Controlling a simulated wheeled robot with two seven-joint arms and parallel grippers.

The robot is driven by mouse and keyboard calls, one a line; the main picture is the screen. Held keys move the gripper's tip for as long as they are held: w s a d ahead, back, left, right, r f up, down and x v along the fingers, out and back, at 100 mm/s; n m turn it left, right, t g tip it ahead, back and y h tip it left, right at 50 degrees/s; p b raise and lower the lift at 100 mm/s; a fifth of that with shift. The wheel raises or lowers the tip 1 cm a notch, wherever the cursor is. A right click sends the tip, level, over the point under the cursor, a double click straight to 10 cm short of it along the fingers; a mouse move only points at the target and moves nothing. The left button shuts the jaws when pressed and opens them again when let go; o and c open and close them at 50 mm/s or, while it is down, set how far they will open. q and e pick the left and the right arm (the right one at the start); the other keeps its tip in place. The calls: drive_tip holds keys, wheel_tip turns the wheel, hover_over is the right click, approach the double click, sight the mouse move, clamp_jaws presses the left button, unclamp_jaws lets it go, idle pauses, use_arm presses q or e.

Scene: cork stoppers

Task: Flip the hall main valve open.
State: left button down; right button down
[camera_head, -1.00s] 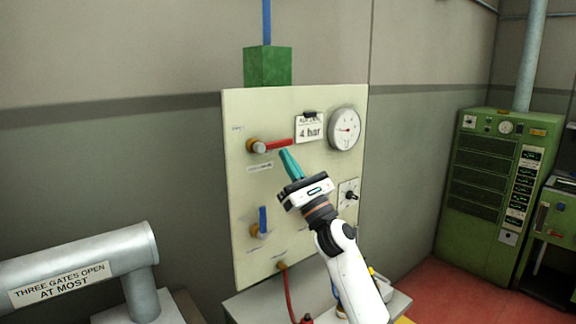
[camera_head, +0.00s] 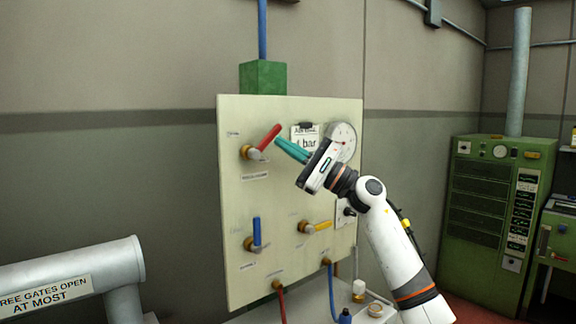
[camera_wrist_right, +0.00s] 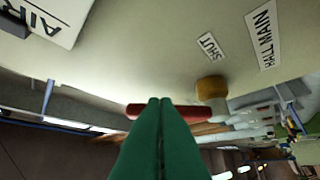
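The hall main valve is the red lever (camera_head: 268,138) at the upper left of the cream panel, on a brass body (camera_head: 247,153). The lever slants up to the right. In the right wrist view the red lever (camera_wrist_right: 190,113) passes behind my fingertips, near labels reading HALL MAIN (camera_wrist_right: 263,35) and SHUT (camera_wrist_right: 209,46). My right gripper (camera_head: 279,144) has teal fingers held together, with the tips close beside the lever's right side. Whether they touch it is hard to tell. In the wrist view the fingers (camera_wrist_right: 159,102) show as a closed pair. My left gripper is not in view.
The panel (camera_head: 240,205) also bears a blue lever (camera_head: 257,230), a yellow lever (camera_head: 322,225), a gauge (camera_head: 344,138) and a pressure card (camera_head: 303,133) partly behind my gripper. A grey pipe (camera_head: 100,265) stands lower left. A green cabinet (camera_head: 485,200) stands right.

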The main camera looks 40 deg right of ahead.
sight(281, 129)
drive_tip(key=n+g, duration=0.1)
drive_tip(key=r+n+g, duration=0.1)
drive_tip(key=r+n+p, duration=0.1)
drive_tip(key=shift+a+n+g, duration=0.25)
drive_tip(key=shift+n+g, duration=0.15)
drive_tip(key=r+n+g+p, duration=0.1)
drive_tip(key=a+n+g+p, duration=0.1)
drive_tip(key=n+p, duration=0.1)
drive_tip(key=shift+r+g, duration=0.3)
drive_tip(key=shift+r, duration=0.1)
drive_tip(key=shift+a+f+h, duration=0.2)
drive_tip(key=shift+f+h, duration=0.1)
drive_tip(key=shift+b, duration=0.3)
